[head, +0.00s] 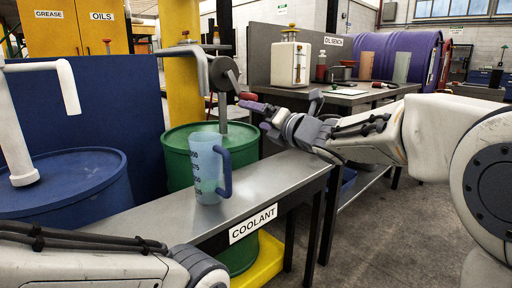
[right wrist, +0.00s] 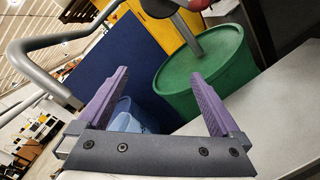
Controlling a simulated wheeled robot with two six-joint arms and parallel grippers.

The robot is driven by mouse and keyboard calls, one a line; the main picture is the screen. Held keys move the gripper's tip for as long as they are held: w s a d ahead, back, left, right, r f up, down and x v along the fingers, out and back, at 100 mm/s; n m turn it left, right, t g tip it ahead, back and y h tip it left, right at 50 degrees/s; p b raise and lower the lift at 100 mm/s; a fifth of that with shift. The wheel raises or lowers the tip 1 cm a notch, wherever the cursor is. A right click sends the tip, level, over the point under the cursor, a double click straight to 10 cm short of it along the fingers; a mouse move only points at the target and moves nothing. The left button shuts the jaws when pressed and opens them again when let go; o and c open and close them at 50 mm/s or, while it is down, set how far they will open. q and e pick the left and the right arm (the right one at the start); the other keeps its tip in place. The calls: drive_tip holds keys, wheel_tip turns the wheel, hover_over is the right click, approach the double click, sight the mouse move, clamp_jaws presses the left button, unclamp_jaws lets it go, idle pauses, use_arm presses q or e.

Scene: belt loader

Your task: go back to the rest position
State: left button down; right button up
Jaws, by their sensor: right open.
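My right gripper (head: 260,112) has purple fingers and reaches in from the right, above the COOLANT bench (head: 262,188). In the right wrist view its two fingers (right wrist: 160,76) stand wide apart with nothing between them. In the head view its tips are close to the red knob of the crank pump (head: 222,72); I cannot tell whether they touch. A pale blue jug (head: 206,165) with a darker blue handle and some greenish liquid stands upright on the bench. My left arm shows at the lower left, but its gripper is out of view.
The green drum (head: 180,142) carries the pump behind the bench. A blue drum (head: 65,185) with a white spout (head: 66,85) stands at the left. Behind my right arm is a workbench (head: 345,95) with a cream can (head: 288,66). The floor (head: 385,235) at right is clear.

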drive_tip(key=s+d+f+m+g+h+p, duration=0.1)
drive_tip(key=s+f+m+g+h+p, duration=0.3)
drive_tip(key=s+m, duration=0.65)
drive_tip(key=s+d+f+m+g+h+p, duration=0.15)
drive_tip(key=s+f+m+g+p, duration=0.45)
drive_tip(key=s, duration=0.8)
drive_tip(key=s+d+f+m+g+h+p, duration=0.1)
drive_tip(key=s+f+m+g+h+p, duration=0.4)
drive_tip(key=s+m, duration=0.6)
use_arm(q)
wheel_tip(320, 180, up, 51)
drive_tip(key=p, duration=3.6)
drive_tip(key=shift+s+r, duration=0.2)
drive_tip(key=shift+s, duration=0.1)
use_arm(e)
drive_tip(key=s+r, duration=0.2)
drive_tip(key=r, duration=1.6)
drive_tip(key=s+r, duration=0.2)
drive_tip(key=r, duration=1.6)
drive_tip(key=shift+s+d+y, duration=0.25)
drive_tip(key=shift+d+y, duration=0.15)
drive_tip(key=shift+y, duration=0.05)
drive_tip(key=shift+n, duration=0.25)
